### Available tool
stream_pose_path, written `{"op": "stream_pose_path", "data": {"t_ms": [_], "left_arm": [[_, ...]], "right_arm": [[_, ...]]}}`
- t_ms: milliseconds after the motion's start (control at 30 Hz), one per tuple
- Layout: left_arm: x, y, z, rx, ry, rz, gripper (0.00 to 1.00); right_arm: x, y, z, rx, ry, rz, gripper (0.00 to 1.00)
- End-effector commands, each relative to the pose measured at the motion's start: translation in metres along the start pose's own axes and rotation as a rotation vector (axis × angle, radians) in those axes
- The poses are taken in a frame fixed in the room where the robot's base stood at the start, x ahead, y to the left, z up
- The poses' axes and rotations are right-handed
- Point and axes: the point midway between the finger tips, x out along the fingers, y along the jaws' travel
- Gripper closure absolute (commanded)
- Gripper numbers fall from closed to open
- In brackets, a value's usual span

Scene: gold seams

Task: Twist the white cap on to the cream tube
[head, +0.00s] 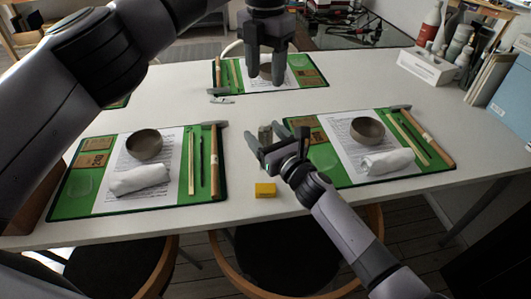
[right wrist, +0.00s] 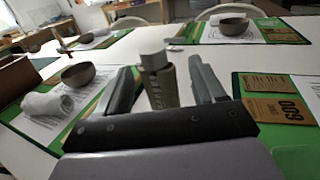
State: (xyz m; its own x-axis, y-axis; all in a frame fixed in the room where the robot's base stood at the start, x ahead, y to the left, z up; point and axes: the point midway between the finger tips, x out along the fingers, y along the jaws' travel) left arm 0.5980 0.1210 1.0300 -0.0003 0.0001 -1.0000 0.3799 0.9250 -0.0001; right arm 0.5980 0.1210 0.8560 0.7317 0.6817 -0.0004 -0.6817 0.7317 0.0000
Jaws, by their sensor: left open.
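A cream tube (right wrist: 161,88) stands upright on the table with a pale grey-white cap (right wrist: 152,60) at its top. I cannot tell how tightly the cap sits. In the head view the tube (head: 265,134) is small and partly hidden by my right gripper. My right gripper (head: 275,147) is open, with its fingers on either side of the tube and gaps visible in the right wrist view (right wrist: 163,85). My left gripper (head: 268,82) is open and empty, pointing down at the far place mat, away from the tube.
Green mats with paper, bowls (head: 144,144) (head: 367,130), rolled white cloths (head: 140,179) (head: 388,162) and hammers lie left and right. A yellow block (head: 265,190) sits near the front edge. A small pale item (head: 222,100) lies by the far mat. Bottles (head: 430,25) stand back right.

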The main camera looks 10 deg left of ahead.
Motion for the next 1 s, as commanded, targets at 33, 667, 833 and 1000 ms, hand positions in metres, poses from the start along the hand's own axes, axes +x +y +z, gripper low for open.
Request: {"op": "stream_pose_path", "data": {"t_ms": [33, 667, 833, 1000], "left_arm": [[0.0, 0.0, 0.0, 0.0, 0.0, 0.0, 0.49], [-0.014, 0.0, 0.0, 0.0, 0.0, 0.0, 0.49], [-0.018, 0.0, 0.0, 0.0, 0.0, 0.0, 0.49], [-0.02, 0.0, 0.0, -0.001, 0.0, 0.0, 0.49]], "right_arm": [[0.0, 0.0, 0.0, 0.0, 0.0, 0.0, 0.31], [-0.037, -0.001, 0.001, -0.002, 0.001, -0.001, 0.31], [-0.056, -0.001, 0.0, 0.0, 0.001, -0.001, 0.31], [-0.068, 0.0, 0.0, -0.001, 0.001, 0.0, 0.31]]}}
